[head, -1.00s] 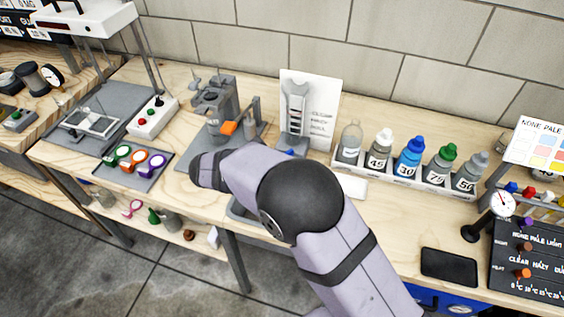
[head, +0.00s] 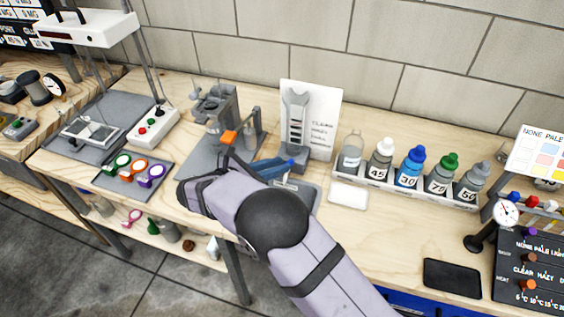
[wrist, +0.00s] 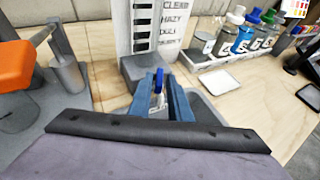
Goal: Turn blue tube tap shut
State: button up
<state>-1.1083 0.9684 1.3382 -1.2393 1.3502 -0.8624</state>
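The blue tube tap (head: 291,162) is a small bright blue handle at the foot of the grey tube stand (head: 296,118), in front of the white card. In the wrist view the tap (wrist: 159,78) stands upright between or just beyond my fingertips. My gripper (wrist: 160,85) has two blue-grey fingers, spread apart, with a visible gap on either side of the tap. In the head view my gripper (head: 280,165) reaches right toward the tap, and my arm hides part of the bench below it. Whether a finger touches the tap I cannot tell.
A grey device with an orange handle (head: 229,137) stands close left of my gripper. A rack of several bottles (head: 400,186) is to the right, with a white pad (head: 348,195) before it. A grey tray (wrist: 205,108) lies beside the fingers.

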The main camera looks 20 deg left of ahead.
jog(key=shift+x, duration=1.1)
grip_shut()
jog(key=shift+w+a+m+g+h+b, duration=0.15)
jog(key=shift+m+g+h+b, duration=0.25)
jog(key=shift+m+h, duration=0.35)
grip_release()
